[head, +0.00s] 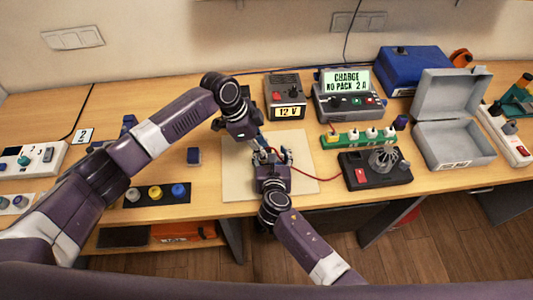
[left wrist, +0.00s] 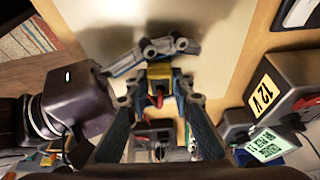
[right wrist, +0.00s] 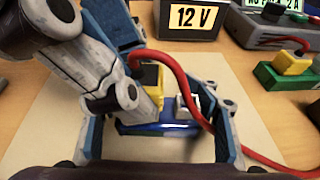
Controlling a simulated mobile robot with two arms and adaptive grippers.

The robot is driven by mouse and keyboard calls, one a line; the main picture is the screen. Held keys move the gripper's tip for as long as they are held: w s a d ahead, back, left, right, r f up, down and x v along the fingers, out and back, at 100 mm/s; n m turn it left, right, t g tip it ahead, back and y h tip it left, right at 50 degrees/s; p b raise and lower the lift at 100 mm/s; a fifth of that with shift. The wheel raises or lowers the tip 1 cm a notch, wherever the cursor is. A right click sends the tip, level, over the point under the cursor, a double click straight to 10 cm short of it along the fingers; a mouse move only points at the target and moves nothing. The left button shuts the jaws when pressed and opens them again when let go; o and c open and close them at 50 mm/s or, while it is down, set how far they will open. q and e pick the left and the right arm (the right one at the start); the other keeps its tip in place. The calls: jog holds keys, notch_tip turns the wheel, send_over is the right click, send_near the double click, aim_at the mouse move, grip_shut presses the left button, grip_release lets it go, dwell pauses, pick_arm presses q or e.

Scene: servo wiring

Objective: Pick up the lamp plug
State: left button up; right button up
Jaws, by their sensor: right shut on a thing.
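A yellow-and-black plug (right wrist: 150,77) is at the meeting point of my two grippers, with a red cable (right wrist: 172,62) beside it. It also shows in the left wrist view (left wrist: 160,76). My left gripper (left wrist: 160,98) has a finger on each side of the plug; contact is unclear. My right gripper (right wrist: 158,132) is shut on a blue block (right wrist: 155,128) low over the pale mat (head: 237,185). A small white piece (right wrist: 188,103) sits just above the block. In the head view the arms largely hide these parts. Which plug is the lamp's is unclear.
The red cable runs right to a black box with a fan-like top (head: 375,172). Behind are a 12 V unit (head: 285,92), a charger (head: 346,95) and a green strip (head: 345,140). An open grey case (head: 450,140) stands right. A small dark-blue block (head: 193,156) lies left.

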pick_arm(q)
grip_shut()
jog(key=shift+r, duration=0.1)
notch_tip(320, 180, up, 10)
dwell(0.3)
pick_arm(e)
jog(key=o, duration=1.4)
jog(key=shift+s, duration=0.1)
